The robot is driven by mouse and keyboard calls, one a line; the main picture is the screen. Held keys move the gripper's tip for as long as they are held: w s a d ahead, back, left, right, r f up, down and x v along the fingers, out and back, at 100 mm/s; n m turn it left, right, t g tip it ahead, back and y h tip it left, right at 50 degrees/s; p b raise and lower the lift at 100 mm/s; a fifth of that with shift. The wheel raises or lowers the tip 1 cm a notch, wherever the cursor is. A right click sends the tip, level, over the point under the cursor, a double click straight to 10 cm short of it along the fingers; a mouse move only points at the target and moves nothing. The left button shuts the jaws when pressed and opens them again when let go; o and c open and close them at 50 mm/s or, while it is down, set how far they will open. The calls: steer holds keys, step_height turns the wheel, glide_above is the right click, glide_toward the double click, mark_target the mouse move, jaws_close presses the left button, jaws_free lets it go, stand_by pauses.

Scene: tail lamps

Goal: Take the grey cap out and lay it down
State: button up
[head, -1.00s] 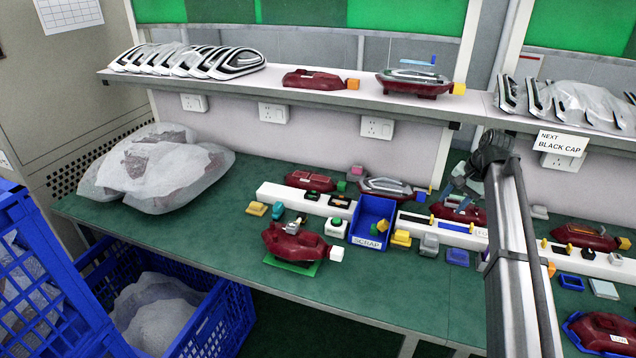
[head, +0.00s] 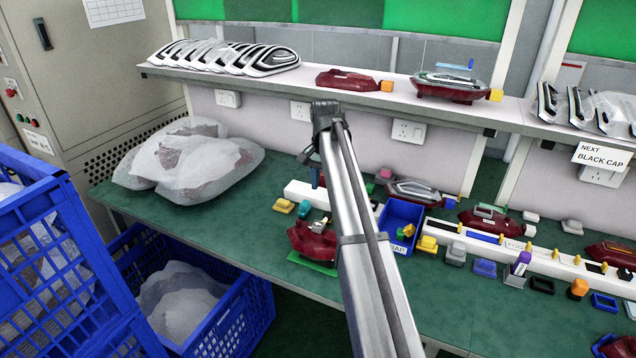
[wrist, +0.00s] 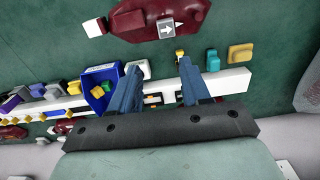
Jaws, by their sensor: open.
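A dark red tail lamp (head: 312,243) lies on a green stand at the bench front. It shows at the top of the wrist view (wrist: 190,14), with a white arrow label. A pale grey, nearly white cap (wrist: 95,27) sits at its left end there; my arm hides it in the head view. A darker grey cap (head: 455,254) lies loose right of the blue scrap bin. My gripper (wrist: 159,66) is open and empty, over the white rack behind the lamp, apart from the lamp. In the head view my arm mostly hides the gripper.
A white rack (head: 302,190) and an overhead shelf (head: 250,78) are behind. Green bench is free at the front left (head: 190,228).

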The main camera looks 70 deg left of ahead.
mark_target(318, 224)
steer(key=f, duration=0.4)
steer(key=s+f, duration=0.1)
steer(key=f, duration=0.8)
steer(key=shift+s+a+f, duration=0.2)
steer(key=shift+s+f, duration=0.15)
steer(key=shift+c, duration=0.3)
jaws_close()
